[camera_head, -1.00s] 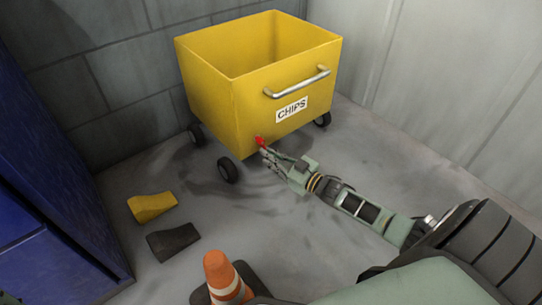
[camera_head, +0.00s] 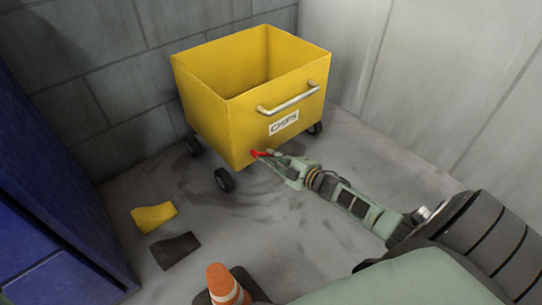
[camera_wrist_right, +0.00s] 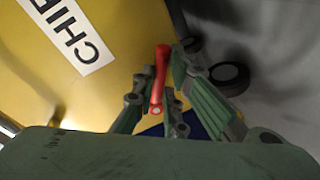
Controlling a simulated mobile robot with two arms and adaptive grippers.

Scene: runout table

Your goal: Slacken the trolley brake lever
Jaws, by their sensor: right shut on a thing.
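The yellow trolley (camera_head: 230,120) marked CHIPS stands on its dark wheels by the back wall. Its red brake lever (camera_head: 262,153) sticks out low on the front face, below the label. My right gripper (camera_head: 272,158) is at the lever. In the right wrist view the red lever (camera_wrist_right: 160,75) lies between the fingers of my right gripper (camera_wrist_right: 160,88), which are closed on it. The lever's mount on the trolley is not clearly visible. My left gripper is not in view.
A yellow wedge chock (camera_head: 154,217) and a dark wedge chock (camera_head: 175,249) lie on the floor at left. An orange and white cone (camera_head: 225,285) stands in front. A blue cabinet (camera_head: 50,210) borders the left; walls close the back and right.

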